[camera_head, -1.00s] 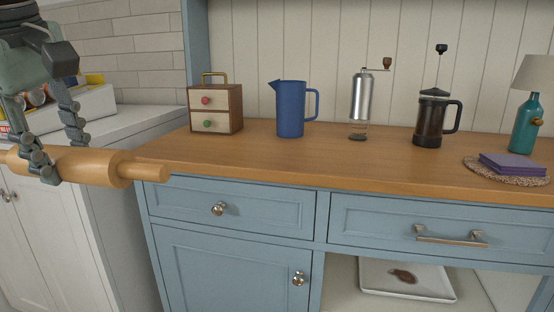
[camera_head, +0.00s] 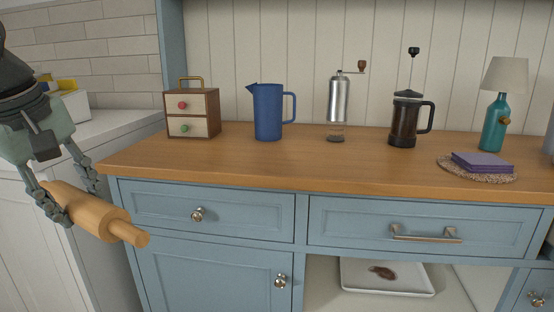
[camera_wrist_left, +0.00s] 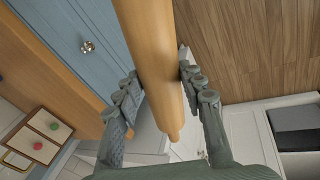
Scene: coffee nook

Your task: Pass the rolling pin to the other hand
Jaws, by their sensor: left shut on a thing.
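The wooden rolling pin (camera_head: 96,214) is at the left of the head view, held in the air in front of the blue cabinet. Its near handle points down and to the right. My left gripper (camera_head: 75,203) is shut on the pin's body. In the left wrist view the pin (camera_wrist_left: 152,50) runs from the top edge down between the two fingers of the left gripper (camera_wrist_left: 160,92). My right gripper is in neither view.
The wooden counter (camera_head: 235,165) carries a small drawer box (camera_head: 204,102), a blue pitcher (camera_head: 268,112), a grinder (camera_head: 338,105), a French press (camera_head: 405,120) and a teal lamp (camera_head: 494,125). Purple napkins (camera_head: 482,162) lie on a woven mat. The counter's front middle is clear.

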